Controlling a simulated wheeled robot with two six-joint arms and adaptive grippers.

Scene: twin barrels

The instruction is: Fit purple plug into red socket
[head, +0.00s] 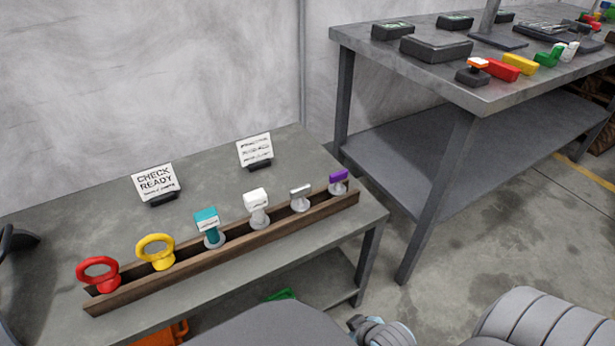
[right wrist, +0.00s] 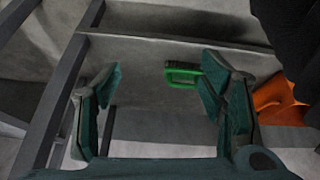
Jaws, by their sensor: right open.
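The purple plug (head: 338,181) stands at the right end of a brown wooden rack (head: 230,255) on the near grey table, in the head view. A red block (head: 503,68), which may be the red socket, lies on the far table at the upper right; its openings are too small to make out. My right gripper (right wrist: 158,65) is open and empty in the right wrist view, facing the table's lower shelf and legs. No plug shows in that view. My left gripper is not clearly seen.
The rack also holds red (head: 98,273) and yellow (head: 155,252) rings, a teal piece (head: 207,222), and white and grey pieces. Two sign cards stand behind. A green-handled item (right wrist: 184,74) lies under the table. Floor separates the tables.

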